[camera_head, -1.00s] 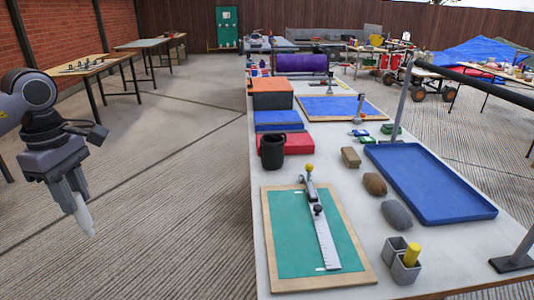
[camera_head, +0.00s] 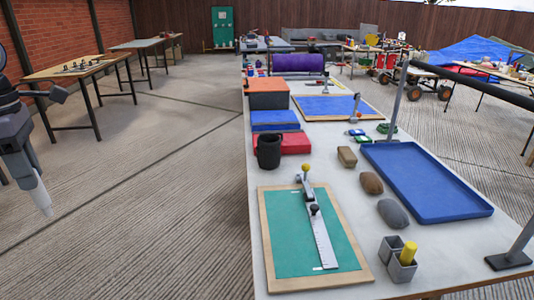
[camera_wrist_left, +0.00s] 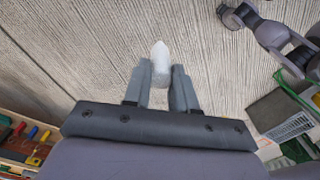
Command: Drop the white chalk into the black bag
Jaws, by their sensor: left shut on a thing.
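The white chalk (camera_head: 41,199) is held pointing down in my left gripper (camera_head: 32,174), at the left edge of the head view. In the left wrist view the chalk (camera_wrist_left: 159,60) sticks out between the two fingers of the left gripper (camera_wrist_left: 163,78), which is shut on it. Only bare floor shows beneath it. The black bag (camera_head: 268,153), a dark round open-topped holder, stands upright on the workbench, well to the right of the gripper. Its inside is mostly hidden. My right gripper is not in view.
The bench (camera_head: 350,190) also carries a green cutting board (camera_head: 290,240), red and blue boxes, a blue tray (camera_head: 420,180), stones and grey cups (camera_head: 400,264). Open floor (camera_head: 150,180) lies between gripper and bench. Another table (camera_head: 75,70) stands at the far left.

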